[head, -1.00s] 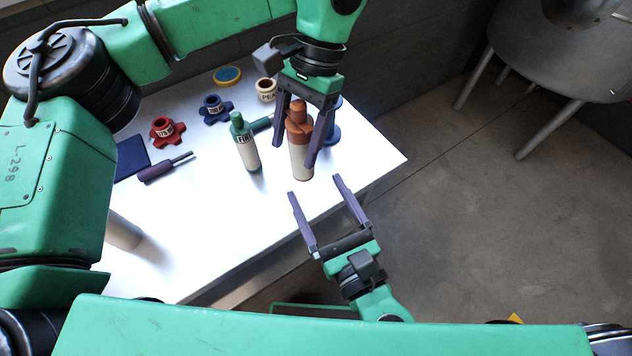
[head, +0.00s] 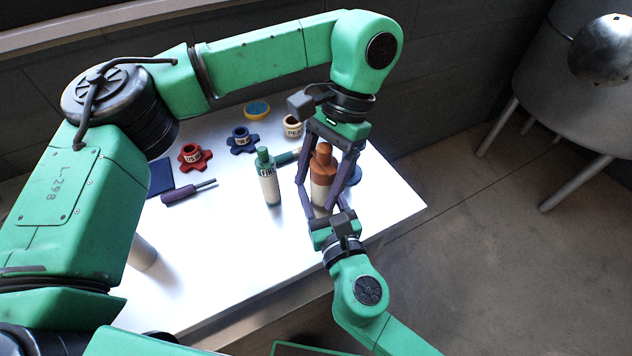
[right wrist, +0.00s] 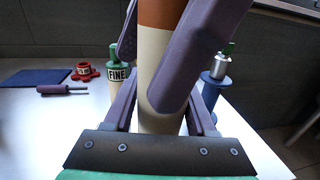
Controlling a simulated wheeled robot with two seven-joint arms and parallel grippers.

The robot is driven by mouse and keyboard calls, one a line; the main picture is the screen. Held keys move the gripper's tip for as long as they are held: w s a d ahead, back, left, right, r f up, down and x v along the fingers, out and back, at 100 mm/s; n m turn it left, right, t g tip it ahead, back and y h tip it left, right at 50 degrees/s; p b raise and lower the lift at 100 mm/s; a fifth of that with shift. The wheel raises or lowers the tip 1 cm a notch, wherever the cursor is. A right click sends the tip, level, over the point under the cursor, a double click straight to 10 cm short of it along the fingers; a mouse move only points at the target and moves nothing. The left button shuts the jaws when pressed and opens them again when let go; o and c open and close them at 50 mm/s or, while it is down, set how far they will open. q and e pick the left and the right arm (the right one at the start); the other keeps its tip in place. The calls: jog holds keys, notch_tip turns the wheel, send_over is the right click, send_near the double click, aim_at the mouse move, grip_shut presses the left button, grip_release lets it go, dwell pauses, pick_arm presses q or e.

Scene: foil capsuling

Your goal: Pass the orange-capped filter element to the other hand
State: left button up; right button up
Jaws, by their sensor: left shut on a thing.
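The orange-capped filter element (head: 322,170), with a cream body, is upright at the right part of the table. My left gripper (head: 331,178) reaches down from above and is shut on it. My right gripper (head: 325,205) comes up from the front with its fingers on either side of the cream lower body. In the right wrist view, the filter element (right wrist: 158,75) stands between my right fingers, with slight gaps showing beside it. My left fingers cover part of it there and hide the tip of one right finger.
A green-capped bottle marked FINE (head: 269,182) stands just left. A blue spool-like stand (right wrist: 215,92) is close on the right. Red (head: 194,156) and blue (head: 241,140) knobs, a purple-handled tool (head: 188,192) and a dark blue mat (head: 160,178) lie further left. The table's front middle is clear.

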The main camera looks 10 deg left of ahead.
jog(key=c, duration=0.5)
pick_arm(q)
jog(key=o, duration=1.4)
pick_arm(e)
grip_shut()
